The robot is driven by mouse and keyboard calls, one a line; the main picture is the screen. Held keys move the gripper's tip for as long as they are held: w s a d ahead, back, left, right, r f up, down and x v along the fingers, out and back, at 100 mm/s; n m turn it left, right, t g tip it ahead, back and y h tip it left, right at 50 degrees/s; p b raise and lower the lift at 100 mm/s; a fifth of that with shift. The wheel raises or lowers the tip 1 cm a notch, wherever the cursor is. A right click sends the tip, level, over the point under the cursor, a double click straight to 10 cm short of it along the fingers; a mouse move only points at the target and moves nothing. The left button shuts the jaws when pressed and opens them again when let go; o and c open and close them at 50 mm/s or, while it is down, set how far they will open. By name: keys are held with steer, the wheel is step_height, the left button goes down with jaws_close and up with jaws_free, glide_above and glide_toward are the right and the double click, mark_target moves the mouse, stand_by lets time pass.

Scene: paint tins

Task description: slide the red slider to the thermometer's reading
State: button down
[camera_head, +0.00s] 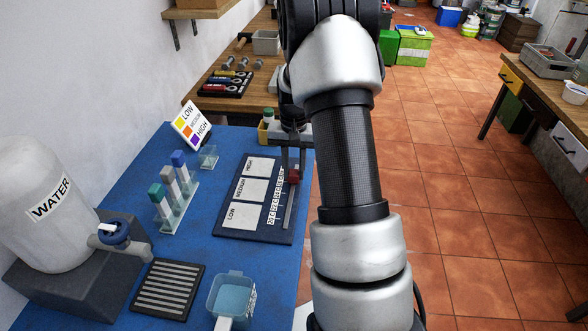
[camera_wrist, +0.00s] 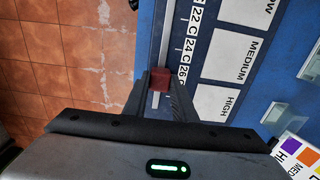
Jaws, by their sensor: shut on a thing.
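The red slider (camera_head: 293,176) sits on a pale rail (camera_head: 288,212) along the right edge of a dark board (camera_head: 254,236). My gripper (camera_head: 292,172) reaches down over the board and is shut on the slider. In the wrist view the red slider (camera_wrist: 152,79) is between my two fingertips (camera_wrist: 157,83), beside the 26 C mark of the number scale (camera_wrist: 190,45); the 22 C and 24 C marks lie farther up in the picture. A finger covers part of the scale's end. I cannot make out a thermometer or its reading.
The board has LOW, MEDIUM and HIGH fields (camera_head: 249,190). On the blue table are a vial rack (camera_head: 177,205), a colour card (camera_head: 191,124), a cup of blue liquid (camera_head: 232,295), a slatted tray (camera_head: 167,290) and a water tank (camera_head: 45,215). Open floor lies right.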

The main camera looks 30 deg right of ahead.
steer(key=c, duration=1.4)
jaws_free()
steer(key=shift+s, duration=0.1)
steer(key=shift+c, duration=0.2)
step_height(320, 180, up, 18)
steer(key=p, duration=0.2)
steer(key=shift+f, duration=0.25)
steer(key=shift+a, duration=0.1)
step_height(320, 180, up, 7)
steer(key=n+t+p, duration=0.1)
steer(key=p, duration=0.2)
glide_above(294, 173)
steer(key=s+a, duration=0.3)
steer(key=a, duration=0.1)
steer(key=s+a+r+n+t+p, duration=0.35)
steer(key=s+a+r, duration=0.45)
steer(key=s+r, duration=0.35)
steer(key=s+a+r+n+t+p, duration=0.1)
steer(key=s+a+n+p, duration=0.1)
steer(key=s, duration=0.8)
steer(key=shift+a+p, duration=0.9)
steer(key=shift+a, duration=0.05)
